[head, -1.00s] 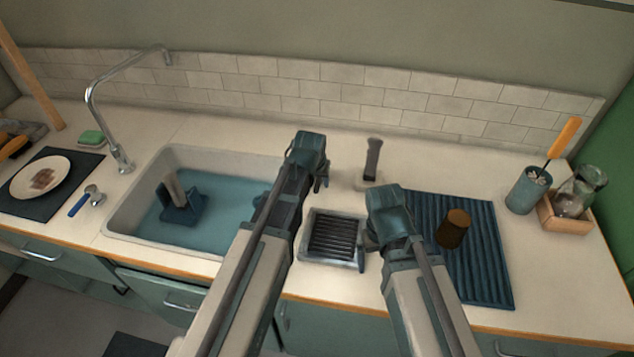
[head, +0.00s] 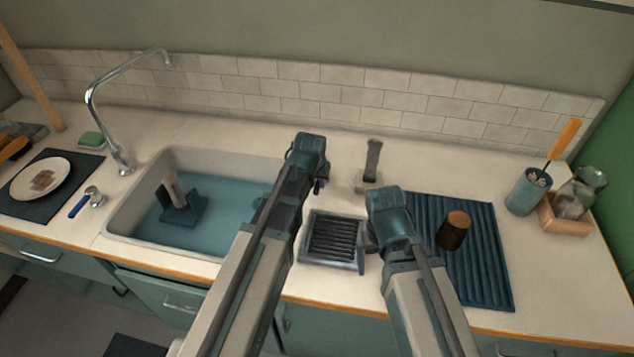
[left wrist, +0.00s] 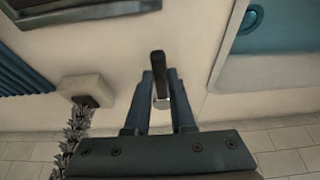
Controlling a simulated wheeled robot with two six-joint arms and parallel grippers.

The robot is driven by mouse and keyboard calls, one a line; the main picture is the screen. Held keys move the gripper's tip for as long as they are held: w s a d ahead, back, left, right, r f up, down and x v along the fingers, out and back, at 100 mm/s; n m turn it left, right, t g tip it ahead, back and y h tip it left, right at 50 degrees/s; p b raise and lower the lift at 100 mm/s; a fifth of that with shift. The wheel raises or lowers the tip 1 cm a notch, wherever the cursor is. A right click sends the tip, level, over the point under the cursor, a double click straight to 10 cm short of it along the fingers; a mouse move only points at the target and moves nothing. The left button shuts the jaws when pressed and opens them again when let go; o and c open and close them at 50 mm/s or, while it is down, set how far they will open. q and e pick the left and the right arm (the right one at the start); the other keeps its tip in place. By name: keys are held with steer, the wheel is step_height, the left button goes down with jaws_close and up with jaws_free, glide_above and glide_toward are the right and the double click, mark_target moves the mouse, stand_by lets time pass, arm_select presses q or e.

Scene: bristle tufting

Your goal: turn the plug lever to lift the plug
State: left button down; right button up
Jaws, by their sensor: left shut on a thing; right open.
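The plug lever (left wrist: 158,64), a dark handle with a pale lower end, stands between the two fingers of my left gripper (left wrist: 160,76) in the left wrist view. The fingers are shut on it. In the head view my left gripper (head: 320,185) is just right of the sink and hides most of the lever. The sink (head: 215,160) holds blue water. A round fitting (left wrist: 250,18) shows in it in the left wrist view; I cannot tell whether it is the plug. My right gripper (head: 372,243) is open between the metal rack and the ribbed mat, its fingers mostly hidden.
A pale block with a dark upright piece (head: 373,160) stands close right of my left gripper. A metal rack (head: 333,240) lies between my arms. A blue-based object (head: 183,212) sits in the sink.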

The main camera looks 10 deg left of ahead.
arm_select(q)
steer(key=shift+a, duration=0.15)
stand_by(0.7)
steer(key=a+m, duration=0.1)
steer(key=a+m+h, duration=0.1)
steer(key=shift+w+m, duration=0.2)
steer(key=shift+m, duration=0.2)
steer(key=a+m, duration=0.1)
steer(key=w+a+m+h, duration=0.1)
steer(key=m, duration=0.1)
steer(key=shift+w+a+m+g, duration=0.1)
steer(key=shift+a+m+g, duration=0.05)
steer(key=shift+m+g, duration=0.2)
steer(key=w+a+m, duration=0.1)
steer(key=a+m+h, duration=0.1)
steer(key=m, duration=0.1)
steer(key=shift+w+m+g+h, duration=0.25)
steer(key=shift+w+g+h, duration=0.05)
steer(key=shift+w+g, duration=0.1)
steer(key=w+m, duration=0.1)
steer(key=a+m+g, duration=0.1)
steer(key=m, duration=0.1)
steer(key=shift+w, duration=0.35)
steer(key=shift+w+a+m+g+h, duration=0.15)
steer(key=shift+w+m+g+h, duration=0.35)
steer(key=shift+m, duration=0.6)
steer(key=shift+w, duration=0.1)
